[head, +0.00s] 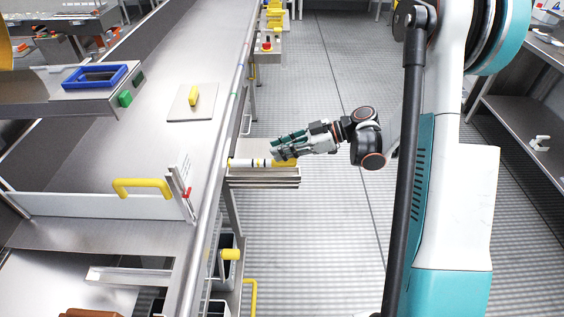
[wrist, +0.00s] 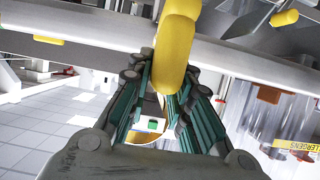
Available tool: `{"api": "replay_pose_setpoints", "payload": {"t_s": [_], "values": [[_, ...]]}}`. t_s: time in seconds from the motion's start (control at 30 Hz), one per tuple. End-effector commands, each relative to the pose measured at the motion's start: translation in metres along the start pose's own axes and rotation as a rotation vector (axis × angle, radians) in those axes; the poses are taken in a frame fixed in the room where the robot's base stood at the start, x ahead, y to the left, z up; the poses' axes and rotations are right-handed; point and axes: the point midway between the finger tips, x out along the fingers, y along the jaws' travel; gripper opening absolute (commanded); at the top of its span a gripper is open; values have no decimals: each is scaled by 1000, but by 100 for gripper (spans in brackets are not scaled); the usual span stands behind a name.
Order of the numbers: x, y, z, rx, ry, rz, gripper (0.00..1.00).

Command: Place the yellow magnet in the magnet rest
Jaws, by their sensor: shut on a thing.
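The yellow magnet is a pale rod with dark bands and a yellow grip end (head: 284,162). It lies level, at or just above the metal rest (head: 264,181) beside the bench edge; I cannot tell whether it touches. My gripper (head: 280,152) is shut on the yellow end, coming from the right. In the wrist view a rounded yellow part (wrist: 175,50) stands between the teal fingers (wrist: 165,95) of my gripper. The rod's far part is not clear there.
The steel bench (head: 150,150) runs along the left. The floor (head: 320,230) to the right is clear up to my body.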

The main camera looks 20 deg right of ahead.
Motion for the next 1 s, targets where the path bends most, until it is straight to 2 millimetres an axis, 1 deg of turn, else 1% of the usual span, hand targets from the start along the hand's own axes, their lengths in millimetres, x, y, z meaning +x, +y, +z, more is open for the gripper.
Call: {"api": "replay_pose_setpoints", "payload": {"t_s": [0.13,0.33,0.67,0.7,0.77,0.8,1.0], "values": [[5,0,11,0,1,0,0],[16,0,38,0,1,0,0],[17,0,40,0,0,0,0],[17,0,40,0,0,0,24],[17,0,40,0,0,0,38],[17,0,40,0,0,0,40],[16,0,40,0,0,0,40]]}}
